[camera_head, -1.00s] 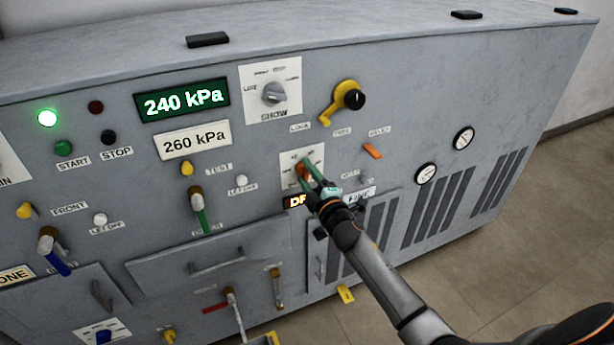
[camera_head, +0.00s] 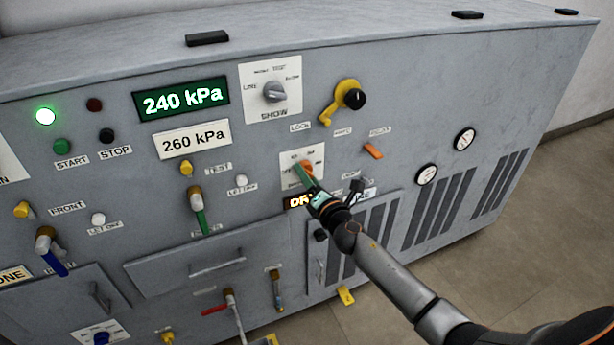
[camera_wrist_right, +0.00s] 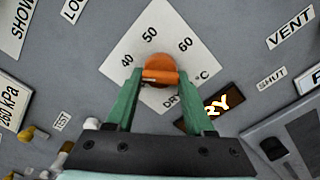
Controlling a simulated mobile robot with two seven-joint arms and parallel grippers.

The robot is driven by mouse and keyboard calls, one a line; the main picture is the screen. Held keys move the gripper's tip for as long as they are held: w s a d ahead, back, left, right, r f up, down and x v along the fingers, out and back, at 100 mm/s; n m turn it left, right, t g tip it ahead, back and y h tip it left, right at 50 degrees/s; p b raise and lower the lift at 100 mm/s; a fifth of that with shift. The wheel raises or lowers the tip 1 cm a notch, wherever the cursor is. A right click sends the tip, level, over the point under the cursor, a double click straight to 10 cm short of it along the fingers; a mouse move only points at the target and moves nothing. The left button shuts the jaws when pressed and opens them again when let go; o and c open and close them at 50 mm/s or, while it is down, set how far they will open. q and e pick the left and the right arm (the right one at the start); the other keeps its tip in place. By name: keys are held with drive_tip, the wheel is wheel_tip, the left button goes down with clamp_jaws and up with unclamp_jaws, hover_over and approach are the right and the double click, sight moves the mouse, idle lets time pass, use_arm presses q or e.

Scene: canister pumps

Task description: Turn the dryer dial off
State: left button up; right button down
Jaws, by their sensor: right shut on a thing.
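The dryer dial (camera_head: 308,164) is an orange knob on a white plate (camera_head: 288,158) in the middle of the panel. In the right wrist view the dial (camera_wrist_right: 160,68) sits on a plate marked 40, 50, 60 °C, with a partly covered DRY label. My right gripper (camera_wrist_right: 160,77) has green fingers, shut on the dial from both sides; it also shows in the head view (camera_head: 303,174). The dial's exact setting is hard to tell. A DRY lamp (camera_wrist_right: 213,107) beside the plate is lit. My left gripper is not in view.
A green-handled valve (camera_head: 198,212) is to the left. Floor is clear at the right.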

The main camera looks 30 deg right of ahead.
use_arm(q)
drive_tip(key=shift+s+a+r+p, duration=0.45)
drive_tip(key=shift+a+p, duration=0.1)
drive_tip(key=shift+p, duration=0.4)
use_arm(e)
drive_tip(key=shift+d+f+n, duration=0.1)
drive_tip(key=shift+n, duration=2.4)
drive_tip(key=shift+d+n, duration=0.1)
drive_tip(key=shift+n, duration=2.4)
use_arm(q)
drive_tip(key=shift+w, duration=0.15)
use_arm(e)
drive_tip(key=shift+c, duration=1.4)
unclamp_jaws()
